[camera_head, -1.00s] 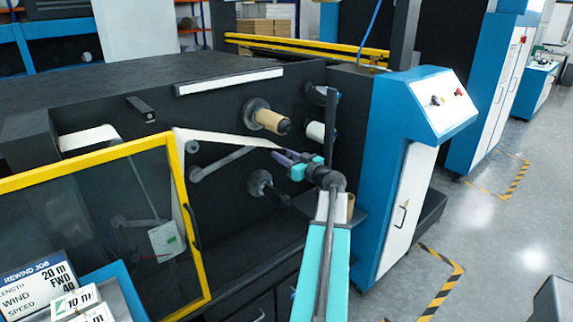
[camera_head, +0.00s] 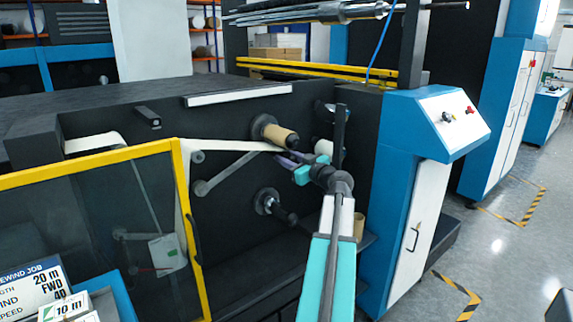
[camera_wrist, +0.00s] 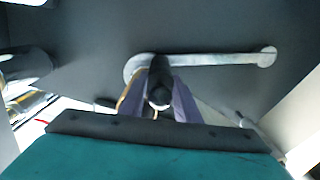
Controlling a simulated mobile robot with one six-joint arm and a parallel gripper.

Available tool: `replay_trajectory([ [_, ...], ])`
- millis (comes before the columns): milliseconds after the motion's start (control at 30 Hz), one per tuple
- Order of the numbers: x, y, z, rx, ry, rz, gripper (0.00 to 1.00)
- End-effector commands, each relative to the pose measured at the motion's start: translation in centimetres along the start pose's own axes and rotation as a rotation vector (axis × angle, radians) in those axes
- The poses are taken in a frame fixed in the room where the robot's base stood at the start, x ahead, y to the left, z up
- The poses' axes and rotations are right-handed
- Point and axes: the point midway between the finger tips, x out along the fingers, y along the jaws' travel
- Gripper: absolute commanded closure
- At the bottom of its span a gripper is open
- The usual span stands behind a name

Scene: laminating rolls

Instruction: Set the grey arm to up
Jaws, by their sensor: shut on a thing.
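The grey arm (camera_head: 224,171) is on the black machine panel in the head view, sloping up to the right from its left pivot towards my gripper (camera_head: 286,157). In the wrist view the grey arm (camera_wrist: 212,59) lies across the dark panel, with a round end at the right. At its other end a dark round-tipped knob (camera_wrist: 159,96) stands out between the purple fingers of my gripper (camera_wrist: 164,100). My gripper is shut on this knob. The teal gripper body and my arm hide part of the panel in the head view.
A brown core (camera_head: 280,136) on a spindle is just above my gripper. A white web (camera_head: 228,145) passes close by, and a lower black spindle (camera_head: 270,202) juts out below. A yellow-framed door (camera_head: 184,200) is at left, a blue cabinet (camera_head: 398,190) at right.

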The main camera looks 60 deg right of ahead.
Motion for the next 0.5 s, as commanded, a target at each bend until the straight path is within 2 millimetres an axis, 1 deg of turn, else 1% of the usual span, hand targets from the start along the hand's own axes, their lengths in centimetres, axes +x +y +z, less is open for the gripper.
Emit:
replay_trajectory([
  [233, -0.38, 0.47, 0.07, 0.002, -0.001, 0.006, 1.00],
  [267, -0.41, 0.50, 0.08, 0.002, -0.001, 0.006, 0.69],
  [300, -0.43, 0.53, 0.09, 0.002, -0.001, 0.006, 0.65],
  [500, -0.51, 0.70, 0.14, 0.002, -0.002, 0.007, 0.65],
])
